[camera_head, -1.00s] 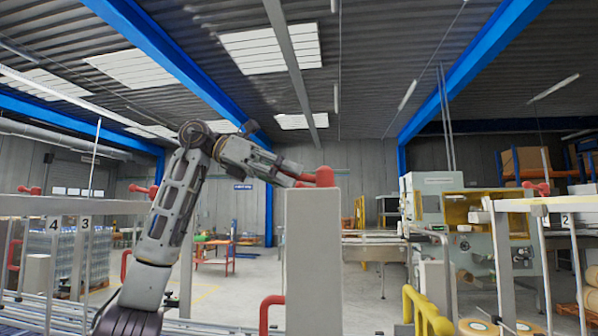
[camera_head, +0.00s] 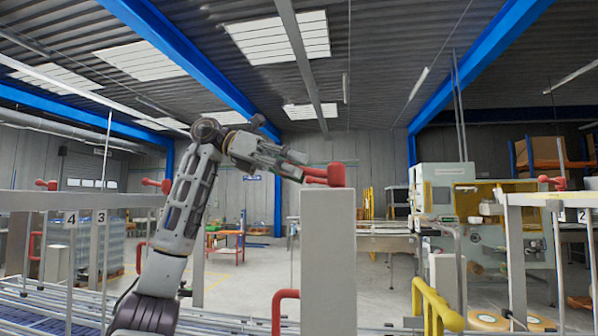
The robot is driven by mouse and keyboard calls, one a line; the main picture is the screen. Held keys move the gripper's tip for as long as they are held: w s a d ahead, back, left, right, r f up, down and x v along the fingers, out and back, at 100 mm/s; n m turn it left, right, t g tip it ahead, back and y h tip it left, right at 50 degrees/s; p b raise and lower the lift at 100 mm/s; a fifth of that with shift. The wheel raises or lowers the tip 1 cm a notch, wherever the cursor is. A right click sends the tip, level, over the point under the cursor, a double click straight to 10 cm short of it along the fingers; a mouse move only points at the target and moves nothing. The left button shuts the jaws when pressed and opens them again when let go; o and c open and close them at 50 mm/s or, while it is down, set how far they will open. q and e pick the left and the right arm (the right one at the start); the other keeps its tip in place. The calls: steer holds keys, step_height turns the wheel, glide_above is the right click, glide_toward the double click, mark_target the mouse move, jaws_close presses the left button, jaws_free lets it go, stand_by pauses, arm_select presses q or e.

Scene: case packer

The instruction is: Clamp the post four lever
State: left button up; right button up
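A red lever (camera_head: 328,175) sits on top of a tall grey post (camera_head: 328,255) in the middle of the view. No number shows on this post. My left gripper (camera_head: 303,168) is at the left end of this lever, with its fingers apart and pointing right. I cannot tell whether it touches the lever. Other red levers show at the left, one (camera_head: 46,184) above the number 4 sign (camera_head: 70,218) and one (camera_head: 156,184) further right. Another red lever (camera_head: 552,182) is at the right. My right gripper is not in view.
A roller conveyor (camera_head: 50,312) runs along the lower left. Red rails (camera_head: 279,312) and yellow rails (camera_head: 436,305) stand beside the post. A packing machine (camera_head: 445,200) stands behind at the right. Open floor (camera_head: 250,280) lies behind the arm.

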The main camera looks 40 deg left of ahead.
arm_select(q)
steer(key=shift+a+f, duration=0.15)
steer(key=shift+w+d, duration=0.15)
steer(key=shift+d, duration=0.05)
steer(key=v, duration=1.2)
stand_by(0.8)
steer(key=shift+a, duration=0.15)
stand_by(0.7)
